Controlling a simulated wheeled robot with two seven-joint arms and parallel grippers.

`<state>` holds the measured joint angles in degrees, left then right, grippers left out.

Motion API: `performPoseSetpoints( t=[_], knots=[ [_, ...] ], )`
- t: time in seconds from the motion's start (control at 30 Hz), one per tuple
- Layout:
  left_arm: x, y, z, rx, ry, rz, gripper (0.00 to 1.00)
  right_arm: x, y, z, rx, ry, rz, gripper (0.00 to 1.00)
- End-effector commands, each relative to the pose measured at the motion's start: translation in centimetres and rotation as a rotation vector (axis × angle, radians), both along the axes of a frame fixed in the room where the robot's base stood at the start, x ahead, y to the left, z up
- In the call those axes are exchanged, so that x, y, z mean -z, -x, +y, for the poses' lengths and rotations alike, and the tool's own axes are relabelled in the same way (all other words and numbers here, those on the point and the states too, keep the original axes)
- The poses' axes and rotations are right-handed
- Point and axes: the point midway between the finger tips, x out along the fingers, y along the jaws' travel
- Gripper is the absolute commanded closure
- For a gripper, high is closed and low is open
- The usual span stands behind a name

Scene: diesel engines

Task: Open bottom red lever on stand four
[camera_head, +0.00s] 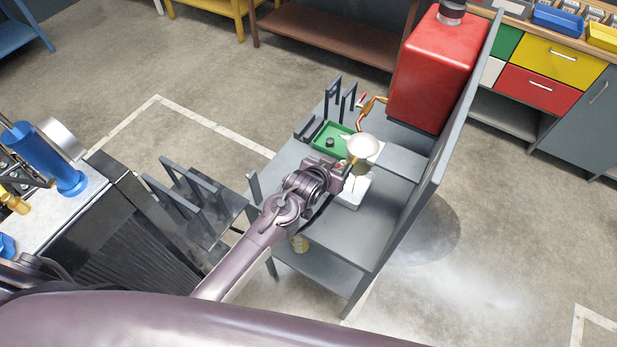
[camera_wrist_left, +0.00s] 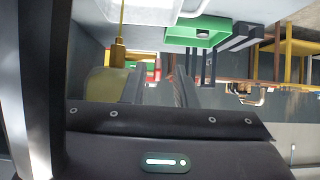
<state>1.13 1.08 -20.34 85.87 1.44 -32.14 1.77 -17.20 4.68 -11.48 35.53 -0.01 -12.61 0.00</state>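The stand (camera_head: 403,162) is a grey shelved unit with a red tank (camera_head: 436,70) at its far end. A small red lever (camera_head: 362,99) sits on the copper pipe (camera_head: 372,109) beside the tank; I cannot tell whether it is the bottom one. My left gripper (camera_head: 346,176) is over the stand, on the near side of a white rounded cup (camera_head: 363,146) and apart from the red lever. In the left wrist view its two dark fingers (camera_wrist_left: 158,90) stand apart, with nothing clearly held. A yellow cylinder (camera_wrist_left: 104,84) with a brass rod is close beside them. My right gripper is not in view.
A green tray (camera_head: 330,148) lies on the stand left of the cup. A tall grey panel (camera_head: 455,110) bounds its right side. Grey upright brackets (camera_head: 190,190) and a bench with a blue cylinder (camera_head: 45,158) are at left.

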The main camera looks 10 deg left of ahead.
Motion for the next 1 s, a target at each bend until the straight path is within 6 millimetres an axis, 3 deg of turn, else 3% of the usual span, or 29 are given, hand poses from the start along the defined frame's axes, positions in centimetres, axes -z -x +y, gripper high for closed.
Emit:
performPoseSetpoints(
  t=[0.27, 1.0],
  knots=[
    [0.9, 0.5, -0.2, 0.008, 0.027, -0.077, 0.71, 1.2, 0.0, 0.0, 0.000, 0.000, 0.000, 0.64],
    [3.7, 1.2, 0.2, 0.002, 0.183, -0.562, 0.71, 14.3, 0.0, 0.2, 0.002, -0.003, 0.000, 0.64]
  ],
)
